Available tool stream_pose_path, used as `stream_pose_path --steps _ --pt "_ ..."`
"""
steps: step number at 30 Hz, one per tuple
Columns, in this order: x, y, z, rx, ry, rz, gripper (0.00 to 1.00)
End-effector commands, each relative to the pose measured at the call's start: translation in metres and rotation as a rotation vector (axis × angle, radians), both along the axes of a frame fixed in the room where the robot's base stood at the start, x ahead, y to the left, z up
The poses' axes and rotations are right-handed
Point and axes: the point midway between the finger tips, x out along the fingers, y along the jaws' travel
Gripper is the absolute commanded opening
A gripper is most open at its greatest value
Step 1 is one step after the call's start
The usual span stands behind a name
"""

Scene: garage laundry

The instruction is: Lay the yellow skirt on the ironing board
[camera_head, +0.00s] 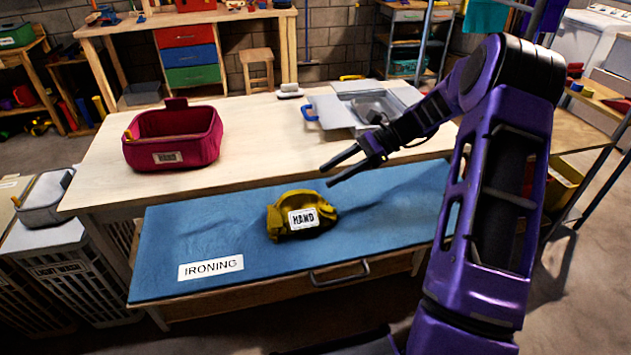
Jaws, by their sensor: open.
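The yellow skirt (280,219) is a crumpled bundle with a white label reading HAND. It lies on the blue ironing board (200,232), near its middle. The board has a white label reading IRONING at its front left. My gripper (324,176) is open and empty, a little above and to the right of the skirt, apart from it. Its two fingers point left. My arm hides part of the board's right end.
A dark red fabric bin (172,150) with a label stands on the wooden table (255,130) behind the board. A clear-lidded tray (345,112) sits at the table's back right. A grey-lidded hamper (45,200) stands at left. A handle (339,274) projects at the board's front.

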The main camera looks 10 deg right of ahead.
Motion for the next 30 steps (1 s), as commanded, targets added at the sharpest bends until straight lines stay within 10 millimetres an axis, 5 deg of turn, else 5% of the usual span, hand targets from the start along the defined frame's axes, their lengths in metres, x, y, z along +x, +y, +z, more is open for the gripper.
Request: stream_pose_path --steps 10,30 --pt "0.0 -0.044 0.024 0.0 0.0 0.0 0.54" --pt "0.009 -0.039 0.026 -0.032 -0.022 0.0 0.54"
